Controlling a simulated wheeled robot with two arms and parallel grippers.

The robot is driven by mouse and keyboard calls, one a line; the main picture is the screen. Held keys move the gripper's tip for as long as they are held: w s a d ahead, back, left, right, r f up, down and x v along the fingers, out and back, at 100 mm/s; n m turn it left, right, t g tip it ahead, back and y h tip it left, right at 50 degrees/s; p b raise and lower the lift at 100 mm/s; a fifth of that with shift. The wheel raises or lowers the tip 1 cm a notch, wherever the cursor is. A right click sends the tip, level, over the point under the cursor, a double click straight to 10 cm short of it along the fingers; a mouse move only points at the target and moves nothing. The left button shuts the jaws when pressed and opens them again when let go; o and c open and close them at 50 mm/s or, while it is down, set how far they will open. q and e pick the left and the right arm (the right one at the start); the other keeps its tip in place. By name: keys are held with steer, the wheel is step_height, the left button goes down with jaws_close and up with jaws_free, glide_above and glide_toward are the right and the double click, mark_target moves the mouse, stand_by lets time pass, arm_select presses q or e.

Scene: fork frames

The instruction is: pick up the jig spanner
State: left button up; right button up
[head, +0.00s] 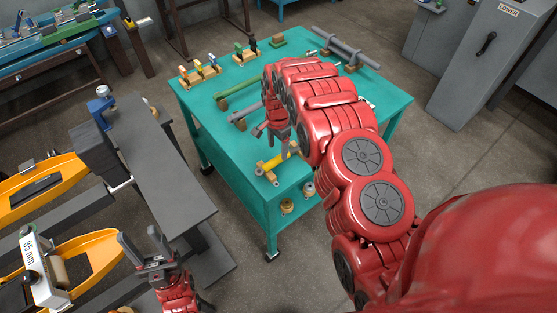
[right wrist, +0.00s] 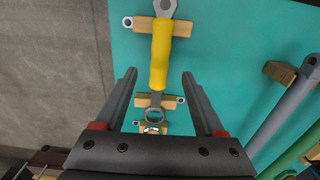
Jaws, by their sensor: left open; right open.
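The jig spanner, with a yellow handle and grey metal ends, lies on small wooden rests on the teal cart. In the right wrist view the spanner (right wrist: 160,55) runs up the picture, with a ring at its near end. My right gripper (right wrist: 159,76) is open, its fingers on either side of the spanner's line in that view, apart from the handle; the height gap is hard to judge. In the head view the spanner (head: 266,166) is partly hidden by my right arm. My left gripper (head: 138,236) is open and empty at lower left, away from the cart.
The teal cart (head: 205,108) also carries green and grey rods on wooden blocks (right wrist: 279,72), small coloured tools (head: 205,72) and a grey double bar (head: 345,47). A grey cabinet (head: 480,65) stands at the back right.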

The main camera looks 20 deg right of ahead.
mark_target(279, 157)
steer(key=shift+d+f+p, duration=0.1)
steer(key=shift+f+p, duration=0.2)
steer(key=shift+p, duration=0.15)
step_height(279, 157, down, 4)
steer(key=shift+d+r+p, duration=0.1)
steer(key=shift+r+p, duration=0.1)
steer(key=shift+p, duration=0.7)
steer(key=shift+f, duration=0.55)
jaws_close()
